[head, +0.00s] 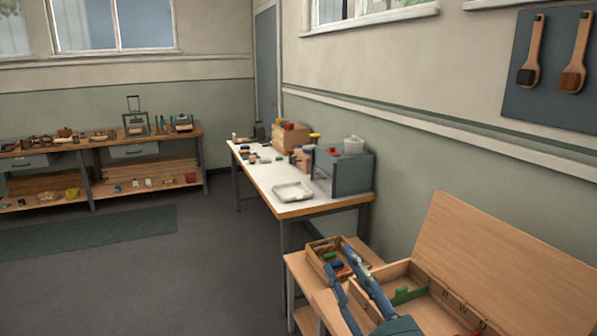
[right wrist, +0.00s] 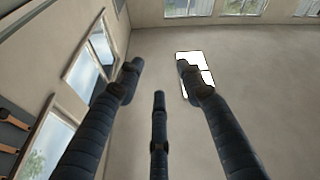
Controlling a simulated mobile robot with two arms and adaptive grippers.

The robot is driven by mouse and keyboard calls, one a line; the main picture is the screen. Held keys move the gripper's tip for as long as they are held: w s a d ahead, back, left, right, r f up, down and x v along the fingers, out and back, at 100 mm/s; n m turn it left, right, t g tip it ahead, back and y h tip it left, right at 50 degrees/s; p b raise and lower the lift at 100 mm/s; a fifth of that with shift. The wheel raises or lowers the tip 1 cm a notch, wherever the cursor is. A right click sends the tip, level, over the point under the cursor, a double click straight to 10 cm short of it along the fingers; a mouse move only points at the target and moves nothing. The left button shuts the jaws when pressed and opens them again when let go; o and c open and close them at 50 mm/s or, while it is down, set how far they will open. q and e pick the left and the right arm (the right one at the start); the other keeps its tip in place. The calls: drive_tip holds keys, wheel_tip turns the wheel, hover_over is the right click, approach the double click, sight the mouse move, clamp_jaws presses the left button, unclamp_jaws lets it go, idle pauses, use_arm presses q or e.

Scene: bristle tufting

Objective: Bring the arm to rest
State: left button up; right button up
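My right gripper (head: 338,259) is at the bottom of the head view, in front of the open wooden box on the small table. Its dark blue fingers point up and stand apart. In the right wrist view the same gripper (right wrist: 159,72) shows three fingers spread, with nothing between them. That camera looks up past the fingers at the ceiling, a bright ceiling panel and windows. My left gripper is in neither view.
The open wooden box (head: 397,270) has its lid raised at the lower right. A small wooden tray (head: 311,256) stands beside it. A white-topped workbench (head: 268,178) holds a grey metal box (head: 343,173) and a metal tray (head: 293,191).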

drive_tip(key=s+d+f+m+g+h, duration=0.4)
drive_tip(key=d+f+h, duration=0.15)
drive_tip(key=f, duration=0.55)
drive_tip(key=s+d+f+m+g+h, duration=0.4)
drive_tip(key=d+f, duration=0.3)
drive_tip(key=f, duration=0.4)
drive_tip(key=s+a+f+g, duration=0.1)
drive_tip(key=s+f+g, duration=0.3)
drive_tip(key=s+f, duration=0.5)
drive_tip(key=s+f+g, duration=0.4)
drive_tip(key=s, duration=0.9)
wheel_tip(320, 180, down, 25)
drive_tip(key=s+g, duration=0.1)
drive_tip(key=g, duration=0.1)
drive_tip(key=s+d+f+g, duration=0.1)
drive_tip(key=s+d+f, duration=0.1)
drive_tip(key=s+f, duration=1.5)
drive_tip(key=shift+s+d+f+y, duration=0.35)
drive_tip(key=shift+s+d, duration=0.05)
drive_tip(key=shift+s, duration=0.2)
